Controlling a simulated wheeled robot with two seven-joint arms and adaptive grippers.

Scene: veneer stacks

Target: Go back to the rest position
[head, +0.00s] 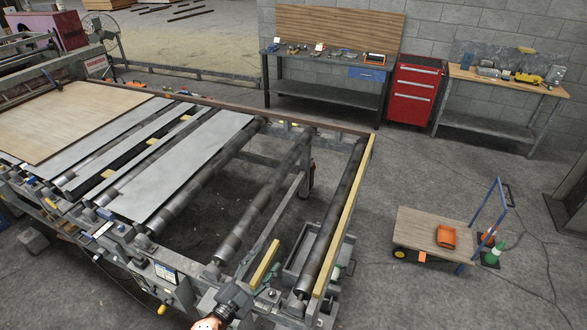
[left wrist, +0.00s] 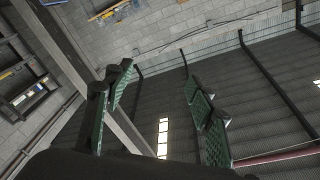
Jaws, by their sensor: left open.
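My left gripper (head: 240,294) is at the bottom of the head view, a dark shape in front of the near end of the roller conveyor. In the left wrist view its two fingers with green textured pads stand well apart, and the left gripper (left wrist: 158,74) is open and empty. That view points up past the fingers at a grey block wall and a ribbed roof. My right gripper is in neither view.
The roller conveyor (head: 238,232) carries a wood veneer sheet (head: 65,118) and grey sheets (head: 185,165). A cart (head: 425,228) with an orange item stands at right. Workbenches and a red tool cabinet (head: 414,90) line the wall. Floor between is clear.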

